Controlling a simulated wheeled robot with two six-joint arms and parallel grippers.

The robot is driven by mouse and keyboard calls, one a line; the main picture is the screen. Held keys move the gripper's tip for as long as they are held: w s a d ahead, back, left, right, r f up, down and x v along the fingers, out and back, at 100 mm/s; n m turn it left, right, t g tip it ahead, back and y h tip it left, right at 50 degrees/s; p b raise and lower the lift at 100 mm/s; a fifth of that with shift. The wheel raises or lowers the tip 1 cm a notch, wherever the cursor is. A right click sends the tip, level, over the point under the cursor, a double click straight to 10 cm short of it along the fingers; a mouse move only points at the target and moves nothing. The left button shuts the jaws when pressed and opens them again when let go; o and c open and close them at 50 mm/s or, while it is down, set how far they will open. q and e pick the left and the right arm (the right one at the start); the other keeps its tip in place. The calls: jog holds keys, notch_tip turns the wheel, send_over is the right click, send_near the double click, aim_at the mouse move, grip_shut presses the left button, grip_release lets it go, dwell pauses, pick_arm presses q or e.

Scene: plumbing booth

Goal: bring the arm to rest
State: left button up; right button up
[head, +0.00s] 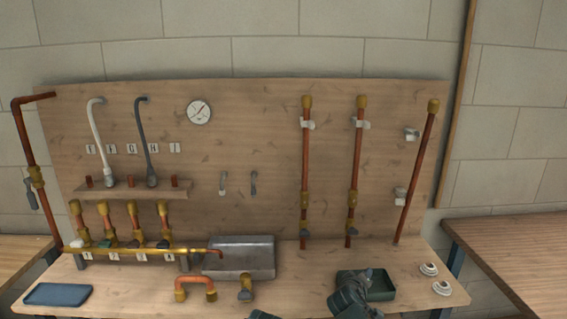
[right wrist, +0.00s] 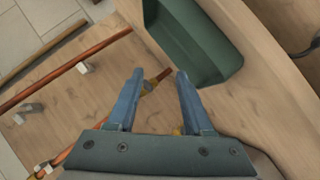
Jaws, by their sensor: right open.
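My right gripper (right wrist: 160,76) is open in the right wrist view, with its two blue-grey fingers apart and nothing between them. A copper pipe with a brass fitting shows beyond the fingertips. In the head view my right arm (head: 352,296) comes in from the bottom edge, in front of the green tray (head: 382,290); its fingers are hard to make out there. The tray also shows just beyond the fingers in the right wrist view (right wrist: 198,42).
Upright copper pipes (head: 354,170) stand along the wooden backboard (head: 250,140).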

pick_arm(q)
notch_tip(320, 180, up, 10)
jog(key=p, duration=0.7)
jog(key=shift+f+p, duration=0.2)
jog(key=shift+p, duration=0.15)
pick_arm(e)
jog(key=s+a+f+g+y, duration=0.1)
jog(key=s+a+g+y, duration=0.1)
jog(key=s+a+g, duration=0.3)
jog(key=s+a+f+m+g+y, duration=0.1)
jog(key=s+a+g, duration=0.5)
jog(key=s+a, duration=0.6)
jog(key=s+y, duration=0.1)
jog(key=s, duration=0.6)
jog(key=shift+s+a+f+g+y, duration=0.2)
jog(key=shift+s+f+g+y, duration=0.1)
jog(key=shift+s+y, duration=0.1)
